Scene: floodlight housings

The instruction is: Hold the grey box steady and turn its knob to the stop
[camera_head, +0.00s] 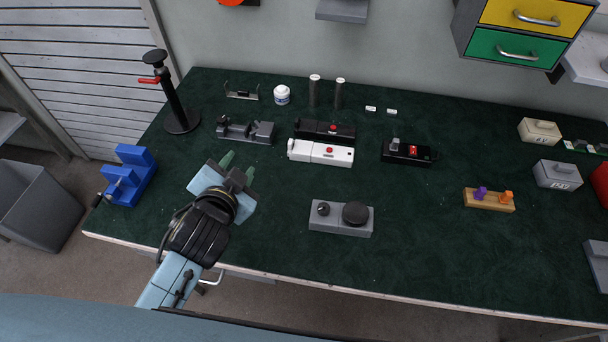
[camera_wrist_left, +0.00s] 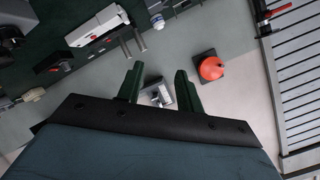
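The grey box (camera_head: 341,231) lies flat on the dark green table near its front edge, in the middle of the head view. On its top are a large black knob (camera_head: 355,212) at the right and a smaller dark knob (camera_head: 323,208) at the left. My left gripper (camera_head: 238,166) is left of the box and apart from it. In the left wrist view the two green fingers of the left gripper (camera_wrist_left: 158,84) stand apart with nothing held between them. I cannot make out the grey box in the left wrist view. My right gripper is not in view.
Behind the box stand a white device (camera_head: 320,153) and a black device (camera_head: 409,153). A blue vise-like block (camera_head: 130,176) and a black stand (camera_head: 176,105) are at the left. A wooden block with pegs (camera_head: 489,199) is at the right. The table around the box is clear.

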